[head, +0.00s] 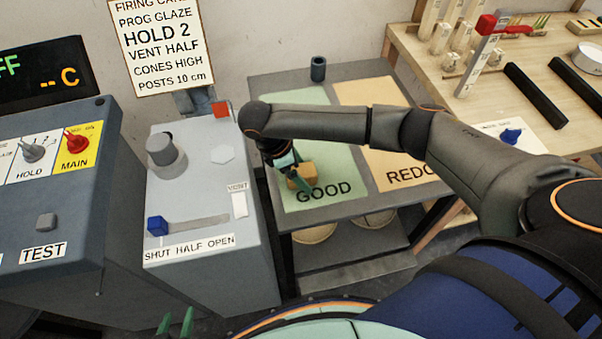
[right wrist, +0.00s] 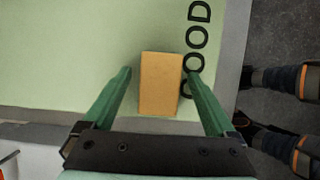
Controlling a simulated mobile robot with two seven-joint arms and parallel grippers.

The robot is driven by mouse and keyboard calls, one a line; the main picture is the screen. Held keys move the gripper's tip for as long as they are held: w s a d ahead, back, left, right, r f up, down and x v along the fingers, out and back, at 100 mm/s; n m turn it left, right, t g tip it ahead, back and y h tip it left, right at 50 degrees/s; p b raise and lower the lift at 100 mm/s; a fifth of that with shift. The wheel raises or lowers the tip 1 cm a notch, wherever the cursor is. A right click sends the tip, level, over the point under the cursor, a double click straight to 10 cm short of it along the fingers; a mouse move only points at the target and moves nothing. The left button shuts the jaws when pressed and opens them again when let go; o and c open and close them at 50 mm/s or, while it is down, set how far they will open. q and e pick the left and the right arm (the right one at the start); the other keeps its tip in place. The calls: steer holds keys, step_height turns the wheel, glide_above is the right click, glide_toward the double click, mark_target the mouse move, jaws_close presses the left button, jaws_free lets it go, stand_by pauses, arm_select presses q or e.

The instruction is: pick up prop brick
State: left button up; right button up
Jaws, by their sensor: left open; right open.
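In the right wrist view the brick (right wrist: 160,84) lies between the two green fingers, with a gap on each side. My right gripper (head: 293,177) is open over the brick and partly hides it in the head view. In the right wrist view my right gripper (right wrist: 160,82) holds nothing. My left gripper (head: 176,318) shows only its green fingertips at the bottom edge of the head view; they are apart and empty.
A grey box (head: 200,190) with a blue slider stands left of the table. The tan REDO area (head: 375,115) is at the right and a dark cup (head: 318,69) at the back. A wooden bench (head: 440,75) with posts and black bars stands further right.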

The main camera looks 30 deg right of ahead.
steer(key=shift+c, duration=0.3)
jaws_close()
stand_by(0.5)
